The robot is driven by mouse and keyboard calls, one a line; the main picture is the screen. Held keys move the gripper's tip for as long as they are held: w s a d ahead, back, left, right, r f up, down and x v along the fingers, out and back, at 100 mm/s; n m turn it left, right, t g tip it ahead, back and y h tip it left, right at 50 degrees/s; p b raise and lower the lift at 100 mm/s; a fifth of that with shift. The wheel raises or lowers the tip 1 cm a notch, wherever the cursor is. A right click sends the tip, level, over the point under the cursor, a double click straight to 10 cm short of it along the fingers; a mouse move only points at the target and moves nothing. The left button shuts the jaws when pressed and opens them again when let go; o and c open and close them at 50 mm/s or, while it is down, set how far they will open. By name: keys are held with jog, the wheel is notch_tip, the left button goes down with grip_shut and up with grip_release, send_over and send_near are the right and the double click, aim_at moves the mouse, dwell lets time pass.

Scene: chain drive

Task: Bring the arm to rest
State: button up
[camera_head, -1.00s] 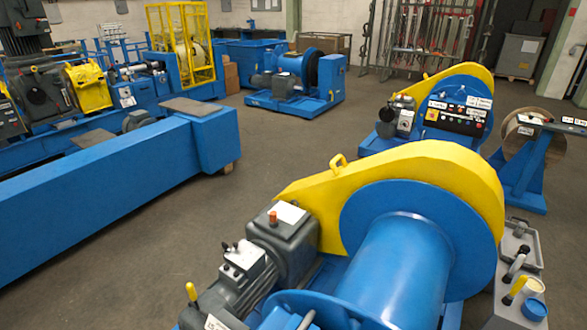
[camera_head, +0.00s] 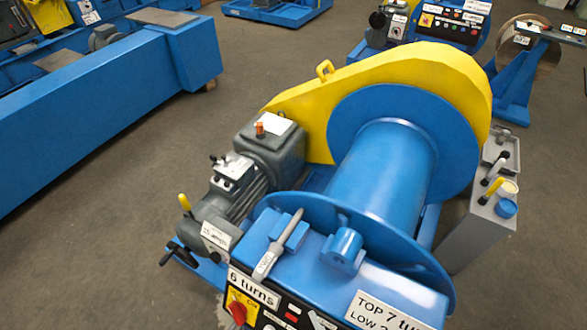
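My arm and gripper do not show in the head view, so I cannot see where they are or how they stand. A chain drive machine fills the middle, with a yellow chain guard (camera_head: 430,82), a blue drum (camera_head: 378,180) and a grey motor with gearbox (camera_head: 250,160).
The control panel (camera_head: 275,312) has a red switch and labels reading "6 turns" and "TOP 7 tu...". A grey stand (camera_head: 480,225) with a tray and cups is at right. A long blue beam (camera_head: 95,115) lies at left. Grey floor (camera_head: 90,260) is clear at front left.

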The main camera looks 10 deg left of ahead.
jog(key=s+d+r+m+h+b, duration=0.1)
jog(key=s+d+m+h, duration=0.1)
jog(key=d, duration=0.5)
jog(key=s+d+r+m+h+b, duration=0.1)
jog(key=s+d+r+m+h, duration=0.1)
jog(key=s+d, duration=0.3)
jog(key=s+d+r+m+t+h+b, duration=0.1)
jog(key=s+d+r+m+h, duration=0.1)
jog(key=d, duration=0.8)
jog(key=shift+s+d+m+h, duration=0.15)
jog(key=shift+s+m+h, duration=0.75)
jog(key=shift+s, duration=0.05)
